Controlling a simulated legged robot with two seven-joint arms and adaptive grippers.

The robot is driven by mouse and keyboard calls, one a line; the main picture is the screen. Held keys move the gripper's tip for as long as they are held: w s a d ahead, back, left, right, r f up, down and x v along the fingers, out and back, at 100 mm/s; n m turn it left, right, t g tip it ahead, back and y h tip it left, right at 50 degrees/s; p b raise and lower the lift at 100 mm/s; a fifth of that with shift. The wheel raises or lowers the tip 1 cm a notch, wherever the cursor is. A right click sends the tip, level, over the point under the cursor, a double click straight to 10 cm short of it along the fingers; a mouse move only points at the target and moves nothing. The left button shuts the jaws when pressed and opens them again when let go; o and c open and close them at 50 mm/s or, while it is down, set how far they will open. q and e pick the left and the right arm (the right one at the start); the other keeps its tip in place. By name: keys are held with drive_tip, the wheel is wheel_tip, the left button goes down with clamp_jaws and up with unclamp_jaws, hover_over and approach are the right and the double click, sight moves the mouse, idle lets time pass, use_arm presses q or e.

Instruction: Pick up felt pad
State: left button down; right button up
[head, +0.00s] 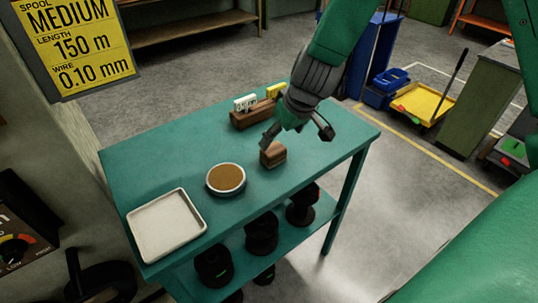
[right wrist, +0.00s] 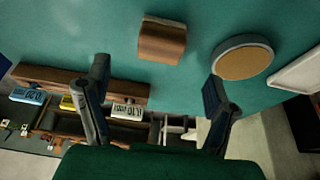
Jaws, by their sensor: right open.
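A small brown block (head: 272,154), darker at one end and most like the felt pad, sits on the teal table (head: 130,165). It also shows in the right wrist view (right wrist: 162,42), beyond the fingertips. My right gripper (head: 297,137) is open and empty above the table, just behind and to the right of the block in the head view. Its two spread fingers show in the right wrist view (right wrist: 157,76), with bare table between them and the block. My left gripper is not in view.
A round dish with a tan filling (head: 226,178) and a white tray (head: 166,224) stand left of the block. A wooden holder with number tags (head: 250,117) stands behind it. Dark spools (head: 262,233) sit on the lower shelf. The table's right end is clear.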

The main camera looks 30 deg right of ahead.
sight(274, 148)
drive_tip(key=x, duration=0.3)
drive_tip(key=shift+w+d+f, duration=0.1)
drive_tip(key=shift+d+f, duration=0.05)
drive_tip(key=shift+f, duration=0.1)
drive_tip(key=x, duration=0.4)
drive_tip(key=shift+w+f+b, duration=0.25)
drive_tip(key=shift+w+b, duration=0.05)
drive_tip(key=shift+s+r, duration=0.1)
drive_tip(key=c, duration=1.3)
